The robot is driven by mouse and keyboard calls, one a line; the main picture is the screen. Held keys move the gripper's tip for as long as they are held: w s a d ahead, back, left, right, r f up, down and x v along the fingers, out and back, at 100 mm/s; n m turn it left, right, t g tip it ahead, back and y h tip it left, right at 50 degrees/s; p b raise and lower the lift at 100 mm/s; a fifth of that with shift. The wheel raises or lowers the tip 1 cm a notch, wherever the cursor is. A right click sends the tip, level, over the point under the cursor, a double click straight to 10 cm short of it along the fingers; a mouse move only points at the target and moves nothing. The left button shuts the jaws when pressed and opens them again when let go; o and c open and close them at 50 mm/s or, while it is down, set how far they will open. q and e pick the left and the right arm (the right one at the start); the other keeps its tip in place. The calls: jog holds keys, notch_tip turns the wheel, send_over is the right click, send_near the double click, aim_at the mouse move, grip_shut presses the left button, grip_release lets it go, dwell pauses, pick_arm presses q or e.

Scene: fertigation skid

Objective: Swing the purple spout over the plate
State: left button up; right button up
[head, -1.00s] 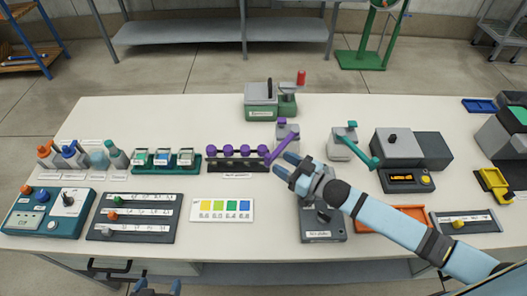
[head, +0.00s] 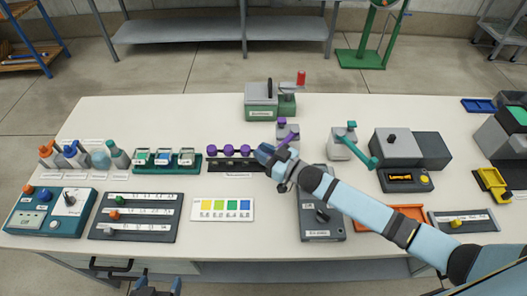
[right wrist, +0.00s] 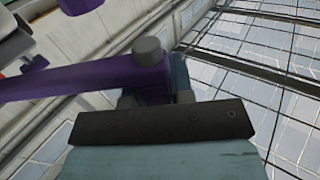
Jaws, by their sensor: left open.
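The purple spout (right wrist: 80,82) is a long bar with a grey knob, running from the left to the front of my right gripper in the right wrist view. In the head view its grey block (head: 288,133) with a purple cap stands behind my right gripper (head: 266,155), which hides most of the spout. The gripper is at the spout's outer end; whether its fingers are shut on it is unclear. A dark grey flat unit (head: 313,229), perhaps the plate, lies partly under my right arm. My left gripper (head: 156,290) is open and empty at the bottom edge.
A rack (head: 225,165) with purple knobs is just left of my right gripper. A grey block with a teal spout (head: 364,154) stands to the right. A colour chart (head: 222,211) lies in front. The table between chart and flat unit is clear.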

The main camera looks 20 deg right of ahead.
grip_shut()
jog(key=shift+s+d+r+n+g+y+p, duration=0.1)
jog(key=shift+s+d+n+g+y+p, duration=0.2)
jog(key=shift+s+d+n+g+y, duration=1.05)
jog(key=shift+s+n+g+y, duration=0.1)
jog(key=shift+g, duration=0.25)
jog(key=shift+s+d+n+g+y, duration=0.85)
jog(key=shift+n+g+y, duration=0.1)
jog(key=shift+g, duration=0.25)
jog(key=o, duration=0.6)
grip_release()
jog(key=shift+c, duration=0.2)
jog(key=shift+d, duration=0.1)
jog(key=p+v, duration=0.2)
jog(key=v, duration=1.1)
jog(key=shift+s+d, duration=0.25)
